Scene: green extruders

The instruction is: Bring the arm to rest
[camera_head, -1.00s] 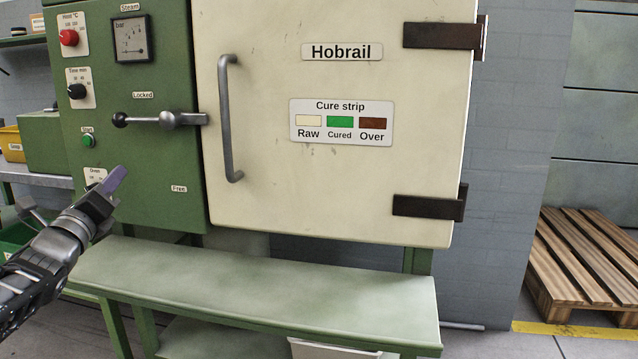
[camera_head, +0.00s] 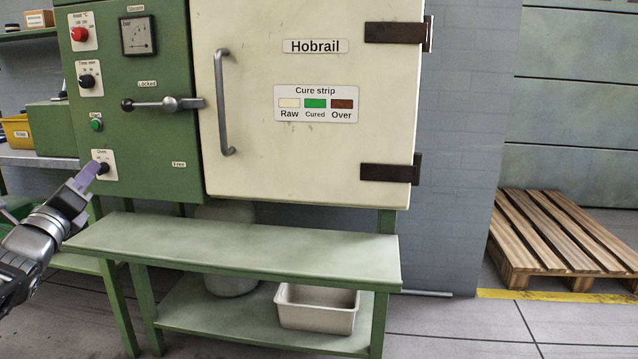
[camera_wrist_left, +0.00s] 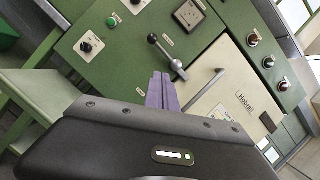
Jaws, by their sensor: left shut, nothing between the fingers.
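My left gripper (camera_head: 88,174) comes in from the left edge in the head view, its purple fingers shut with nothing between them. Its fingertips show in front of the lower left of the green control panel (camera_head: 150,75), close to the oven knob (camera_head: 104,168); I cannot tell whether they touch it. In the left wrist view the shut purple fingers (camera_wrist_left: 161,92) point toward the panel and the latch lever. My right gripper is in neither view.
The cream Hobrail door (camera_head: 250,90) is closed and its latch lever (camera_head: 165,104) lies level at "Locked". A green bench (camera_head: 250,245) stands below, with a cream bin (camera_head: 318,310) on its lower shelf. A wooden pallet (camera_head: 560,235) lies at right.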

